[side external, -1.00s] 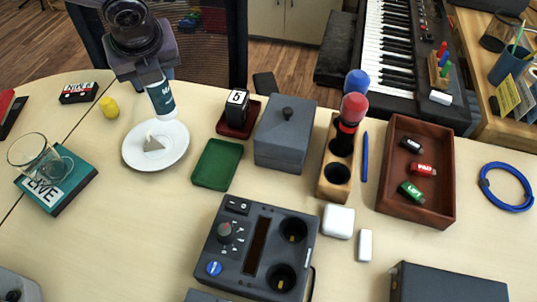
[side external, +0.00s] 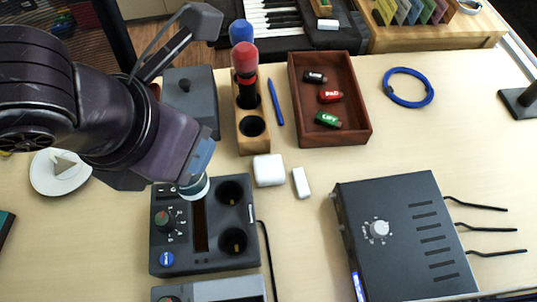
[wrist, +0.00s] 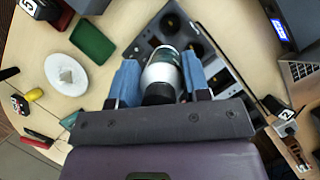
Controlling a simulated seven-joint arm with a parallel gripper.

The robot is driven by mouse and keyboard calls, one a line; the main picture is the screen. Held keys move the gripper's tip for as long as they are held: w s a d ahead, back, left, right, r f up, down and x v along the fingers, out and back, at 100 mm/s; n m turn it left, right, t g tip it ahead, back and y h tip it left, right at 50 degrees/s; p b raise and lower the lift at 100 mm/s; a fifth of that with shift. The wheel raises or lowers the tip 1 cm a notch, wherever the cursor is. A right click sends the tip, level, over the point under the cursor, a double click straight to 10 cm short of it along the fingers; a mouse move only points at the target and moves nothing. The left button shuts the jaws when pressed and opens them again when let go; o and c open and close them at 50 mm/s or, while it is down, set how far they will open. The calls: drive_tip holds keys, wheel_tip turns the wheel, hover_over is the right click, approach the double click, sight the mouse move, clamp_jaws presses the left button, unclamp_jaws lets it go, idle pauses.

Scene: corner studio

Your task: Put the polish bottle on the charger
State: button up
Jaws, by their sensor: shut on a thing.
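My gripper (side external: 196,168) is shut on the polish bottle (side external: 193,188), a pale bottle with a dark teal band. The wrist view shows the bottle (wrist: 163,70) between my two blue fingers (wrist: 161,78). In the side view most of it is hidden behind my gripper. The dark grey charger (side external: 222,258) has two round wells, a long slot, a knob and a blue button. The bottle overlaps its upper edge in the side view; I cannot tell whether they touch. The charger (wrist: 215,62) also shows beyond the bottle in the wrist view.
A white plate (side external: 42,182) with a pale wedge lies left. A grey lidded box (side external: 190,95), a wooden holder (side external: 253,142) and a wooden tray (side external: 365,135) stand behind. A white case (side external: 268,170) and a large grey unit (side external: 405,215) are right of the charger.

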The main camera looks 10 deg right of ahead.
drive_tip(key=shift+w+d+f, duration=1.35)
drive_tip(key=shift+d+f, duration=0.45)
drive_tip(key=shift+f, duration=0.35)
drive_tip(key=shift+w+d+f, duration=1.3)
drive_tip(key=shift+d+f, duration=0.55)
drive_tip(key=shift+f, duration=0.3)
drive_tip(key=shift+w+d+f, duration=1.35)
drive_tip(key=shift+d+f, duration=0.45)
drive_tip(key=shift+f, duration=0.35)
drive_tip(key=o, duration=1)
drive_tip(key=shift+f, duration=0.1)
drive_tip(key=v, duration=1.2)
